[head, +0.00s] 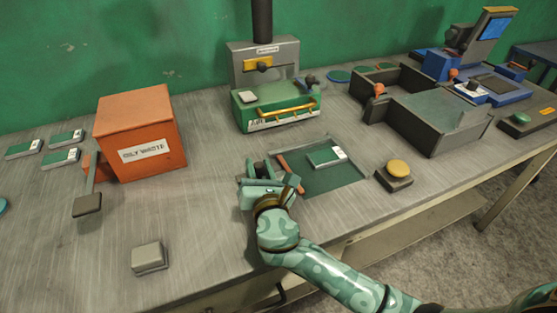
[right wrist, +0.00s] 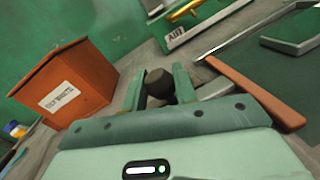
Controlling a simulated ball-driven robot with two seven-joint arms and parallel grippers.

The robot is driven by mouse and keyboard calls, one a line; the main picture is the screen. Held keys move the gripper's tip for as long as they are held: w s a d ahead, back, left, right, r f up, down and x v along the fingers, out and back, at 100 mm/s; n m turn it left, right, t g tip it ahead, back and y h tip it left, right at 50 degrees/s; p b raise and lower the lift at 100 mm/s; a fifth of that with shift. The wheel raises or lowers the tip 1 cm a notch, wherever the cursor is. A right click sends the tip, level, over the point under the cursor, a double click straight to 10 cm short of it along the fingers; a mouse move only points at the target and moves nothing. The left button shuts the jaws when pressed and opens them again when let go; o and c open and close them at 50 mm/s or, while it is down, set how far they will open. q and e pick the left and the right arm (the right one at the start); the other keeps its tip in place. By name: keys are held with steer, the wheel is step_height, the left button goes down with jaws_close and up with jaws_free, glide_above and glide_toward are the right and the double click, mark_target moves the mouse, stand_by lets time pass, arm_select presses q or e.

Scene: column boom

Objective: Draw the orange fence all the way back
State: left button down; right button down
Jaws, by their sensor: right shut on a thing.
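The orange fence (head: 291,173) is a slim bar along the left side of a recessed dark green plate (head: 330,183). It also shows in the right wrist view (right wrist: 258,94), running past the right finger. A dark round knob (right wrist: 159,85) sits between the fingers of my right gripper (head: 256,178), just left of the fence. The right gripper is shut on this knob. How the knob joins the fence is hidden by the gripper. A small green block with a white label (head: 327,156) lies on the plate, right of the fence. My left gripper is not in view.
Behind the plate stands a green press (head: 275,108) with a yellow handle. An orange waste box (head: 140,130) is at the left, a yellow button (head: 398,168) at the right. A grey block (head: 149,257) sits in front. Bare bench lies left of my right gripper.

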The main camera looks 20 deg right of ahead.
steer(key=shift+a, duration=0.7)
steer(key=c, duration=1.5)
jaws_free()
steer(key=o, duration=0.4)
steer(key=shift+a, duration=0.15)
steer(key=shift+c, duration=0.2)
